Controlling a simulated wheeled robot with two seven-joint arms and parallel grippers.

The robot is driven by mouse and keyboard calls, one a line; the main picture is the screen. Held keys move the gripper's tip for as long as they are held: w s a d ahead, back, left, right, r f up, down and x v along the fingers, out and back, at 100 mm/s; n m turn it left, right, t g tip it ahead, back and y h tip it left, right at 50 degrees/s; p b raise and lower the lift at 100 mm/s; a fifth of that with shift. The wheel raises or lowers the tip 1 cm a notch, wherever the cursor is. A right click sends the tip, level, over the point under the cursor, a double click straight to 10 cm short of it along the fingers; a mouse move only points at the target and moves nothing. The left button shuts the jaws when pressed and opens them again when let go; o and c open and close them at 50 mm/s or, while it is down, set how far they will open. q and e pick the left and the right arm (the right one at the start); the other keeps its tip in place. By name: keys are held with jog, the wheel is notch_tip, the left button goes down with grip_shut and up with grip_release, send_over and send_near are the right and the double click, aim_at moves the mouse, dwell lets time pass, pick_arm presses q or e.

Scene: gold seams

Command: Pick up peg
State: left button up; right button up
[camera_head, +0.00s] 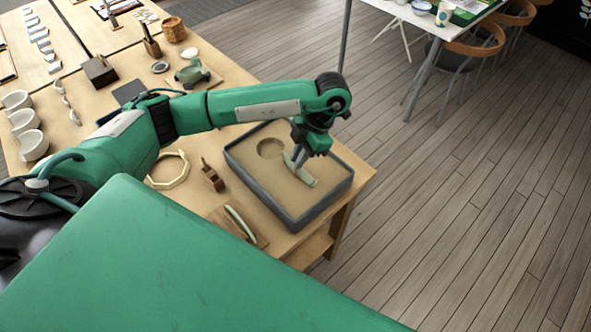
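My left gripper (298,160) reaches down over a grey-rimmed tray (330,195) with a sand-coloured floor. Its fingertips are at a pale green curved piece (303,173) in the tray; whether they are closed on it is too small to tell. No thing is clearly recognisable as a peg. A small dark brown wooden piece (212,177), which might be the peg, stands on the table left of the tray, apart from the gripper. My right gripper is out of view.
The wooden table (362,172) also holds a pale ring (182,172), a board with a pale curved strip (240,224), white bowls (34,145), a dark-topped wooden block (100,72) and a wicker basket (174,29). Open floor (450,200) lies to the right.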

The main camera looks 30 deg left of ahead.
aim_at(295, 173)
pick_arm(q)
jog(key=shift+x, duration=1.35)
grip_shut()
